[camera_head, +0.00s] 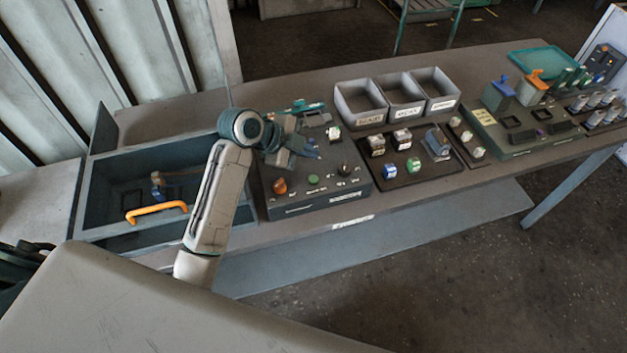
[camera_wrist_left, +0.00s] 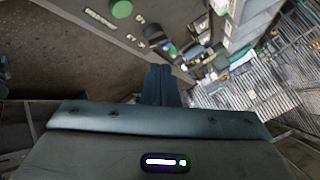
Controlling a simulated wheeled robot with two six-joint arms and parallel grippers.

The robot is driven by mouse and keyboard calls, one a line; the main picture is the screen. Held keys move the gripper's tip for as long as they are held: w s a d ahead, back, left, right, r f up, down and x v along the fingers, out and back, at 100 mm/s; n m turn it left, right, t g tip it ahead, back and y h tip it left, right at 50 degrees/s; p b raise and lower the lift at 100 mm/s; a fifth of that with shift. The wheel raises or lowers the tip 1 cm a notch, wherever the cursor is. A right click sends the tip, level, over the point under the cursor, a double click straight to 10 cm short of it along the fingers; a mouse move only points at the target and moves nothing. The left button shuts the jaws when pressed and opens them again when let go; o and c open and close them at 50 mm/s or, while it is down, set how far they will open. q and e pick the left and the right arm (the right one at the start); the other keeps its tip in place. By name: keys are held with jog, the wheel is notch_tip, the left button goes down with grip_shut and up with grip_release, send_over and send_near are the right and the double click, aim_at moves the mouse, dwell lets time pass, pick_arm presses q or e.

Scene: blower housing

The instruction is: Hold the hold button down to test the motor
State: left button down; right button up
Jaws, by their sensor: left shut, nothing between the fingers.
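A dark control panel (camera_head: 325,205) sits on the bench with a green round button (camera_head: 313,179), an orange-red knob (camera_head: 279,186) and a black knob (camera_head: 343,168) along its front. Labels beside them are too small to read, so I cannot tell which one is named hold. My left gripper (camera_head: 309,149) is shut and empty over the back part of the panel, behind the green button in the head view. In the left wrist view its closed fingers (camera_wrist_left: 161,85) point toward the panel, and the green button (camera_wrist_left: 121,8) shows at the top edge. My right gripper is not in view.
An open drawer or bin (camera_head: 115,228) with an orange handle (camera_head: 157,212) lies left of the panel. Three grey bins (camera_head: 361,117) stand behind a tray (camera_head: 420,183) of small parts to the right. Another dark fixture (camera_head: 520,147) stands further right.

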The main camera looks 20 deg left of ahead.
pick_arm(q)
jog(key=b, duration=0.4)
send_over(309, 179)
notch_tip(309, 179, down, 6)
jog(key=shift+r, duration=0.2)
jog(key=shift+f+b, duration=0.3)
jog(key=shift+f, duration=0.4)
dwell(0.5)
dwell(0.4)
jog(key=shift+f, duration=0.35)
